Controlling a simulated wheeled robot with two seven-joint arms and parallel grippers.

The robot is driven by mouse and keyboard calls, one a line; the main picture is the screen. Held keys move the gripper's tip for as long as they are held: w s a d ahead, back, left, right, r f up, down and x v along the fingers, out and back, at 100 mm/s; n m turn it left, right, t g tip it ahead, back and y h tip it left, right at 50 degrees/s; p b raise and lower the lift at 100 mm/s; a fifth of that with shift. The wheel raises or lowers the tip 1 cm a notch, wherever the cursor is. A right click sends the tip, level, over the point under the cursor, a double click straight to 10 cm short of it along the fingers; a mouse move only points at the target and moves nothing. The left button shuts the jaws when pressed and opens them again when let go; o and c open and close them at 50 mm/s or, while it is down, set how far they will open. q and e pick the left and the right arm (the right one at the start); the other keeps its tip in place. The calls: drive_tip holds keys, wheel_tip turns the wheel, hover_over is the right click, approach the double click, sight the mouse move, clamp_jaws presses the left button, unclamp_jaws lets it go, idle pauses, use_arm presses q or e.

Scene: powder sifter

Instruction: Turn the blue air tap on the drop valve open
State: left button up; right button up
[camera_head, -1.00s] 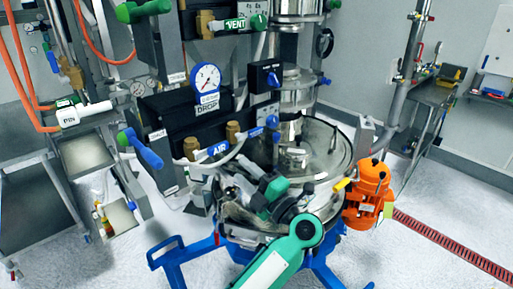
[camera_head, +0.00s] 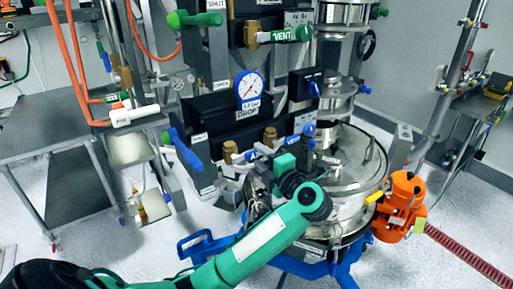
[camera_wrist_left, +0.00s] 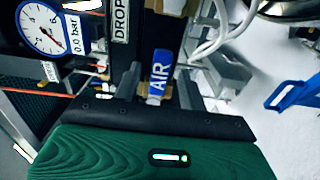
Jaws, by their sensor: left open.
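The drop valve is a black block (camera_head: 212,122) with a DROP label and a round gauge (camera_head: 248,86) above it. Its blue air tap, marked AIR, shows in the left wrist view (camera_wrist_left: 159,73) beside a brass fitting, its handle in line with the gap between my fingers. The right gripper is not in view.
The green VENT tap (camera_head: 290,34) is above. A steel vessel (camera_head: 350,175) and an orange motor (camera_head: 402,195) stand to the right. Pale hoses (camera_wrist_left: 220,35) pass near the tap.

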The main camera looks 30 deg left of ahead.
use_arm(q)
drive_tip(key=shift+x, duration=1.1)
drive_tip(key=shift+w+a+p, duration=0.1)
drive_tip(key=shift+a+p, duration=0.2)
drive_tip(key=shift+c, duration=0.2)
clamp_jaws()
